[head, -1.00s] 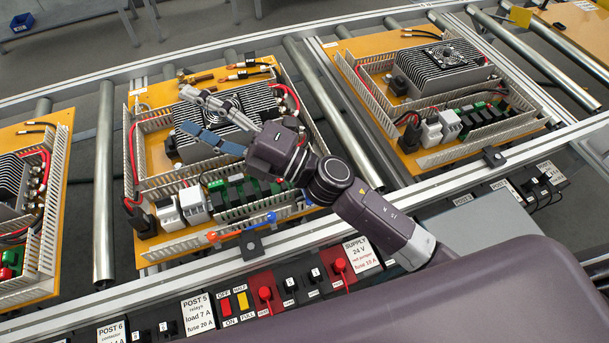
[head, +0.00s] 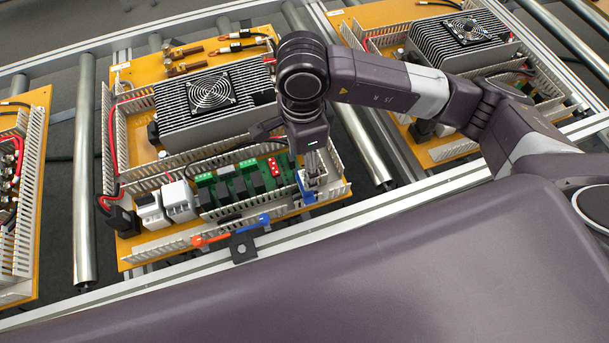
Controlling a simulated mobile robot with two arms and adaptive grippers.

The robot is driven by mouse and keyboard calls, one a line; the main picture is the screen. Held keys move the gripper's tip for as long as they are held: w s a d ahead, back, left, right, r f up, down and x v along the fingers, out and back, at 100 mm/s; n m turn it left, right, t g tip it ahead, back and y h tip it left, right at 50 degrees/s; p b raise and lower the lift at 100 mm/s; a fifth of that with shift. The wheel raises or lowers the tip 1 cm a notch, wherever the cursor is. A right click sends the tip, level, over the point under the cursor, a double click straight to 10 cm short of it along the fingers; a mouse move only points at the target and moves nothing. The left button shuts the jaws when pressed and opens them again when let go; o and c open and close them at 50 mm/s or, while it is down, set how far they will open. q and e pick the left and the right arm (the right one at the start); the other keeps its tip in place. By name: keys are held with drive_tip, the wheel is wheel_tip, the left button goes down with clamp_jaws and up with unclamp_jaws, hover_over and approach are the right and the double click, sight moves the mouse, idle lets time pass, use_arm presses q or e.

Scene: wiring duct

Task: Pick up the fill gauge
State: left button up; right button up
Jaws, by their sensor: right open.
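A slim bar with an orange end and a blue end, which I take for the fill gauge (head: 214,237), lies at the front edge of the middle orange board (head: 130,251), by a black bracket. My right gripper (head: 308,192) points down over the front right corner of that board, to the right of the bar and apart from it. Its blue-padded fingers are open, close to the slotted duct wall; their tips are partly hard to make out. I see nothing between them. My left gripper is out of view.
The middle board carries a finned heat sink with a fan (head: 211,91), a row of relays (head: 235,187) and white slotted duct walls (head: 188,241). Similar boards stand left and right on the roller conveyor. A black bracket (head: 243,246) sits on the front rail.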

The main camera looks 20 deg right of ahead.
drive_tip(key=f+p, duration=0.1)
drive_tip(key=f, duration=0.1)
drive_tip(key=f+p, duration=0.1)
drive_tip(key=f, duration=0.3)
drive_tip(key=shift+s+d+p, duration=0.15)
drive_tip(key=shift+d+p, duration=0.15)
drive_tip(key=shift+p, duration=0.1)
drive_tip(key=shift+f, duration=0.7)
drive_tip(key=shift+c, duration=0.7)
drive_tip(key=c, duration=1.1)
